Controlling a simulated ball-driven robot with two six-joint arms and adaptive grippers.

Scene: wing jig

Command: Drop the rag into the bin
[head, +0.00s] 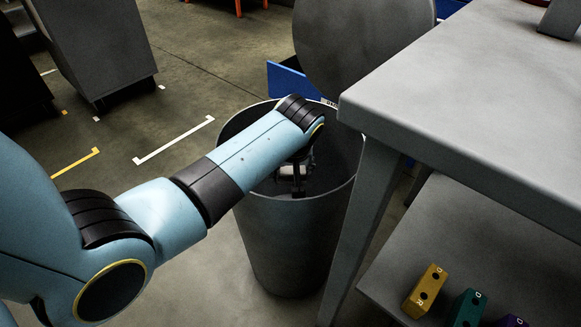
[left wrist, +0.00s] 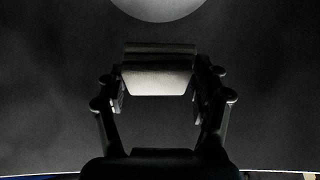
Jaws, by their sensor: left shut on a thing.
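The grey round bin (head: 285,245) stands open on the floor beside the table. My left arm reaches over its rim, and my left gripper (head: 295,185) points down inside the mouth of the bin. In the left wrist view, the left gripper (left wrist: 160,95) is shut on the rag (left wrist: 158,78), a pale folded piece held between the two fingers. In the head view the rag is mostly hidden by the wrist and too dark to make out clearly. My right gripper is not in view.
A grey table (head: 480,100) stands close at the right of the bin. Its lower shelf holds yellow (head: 425,290), teal (head: 467,308) and purple blocks. A large round grey panel (head: 365,40) rises behind the bin, by a blue object (head: 290,80). Open floor lies to the left.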

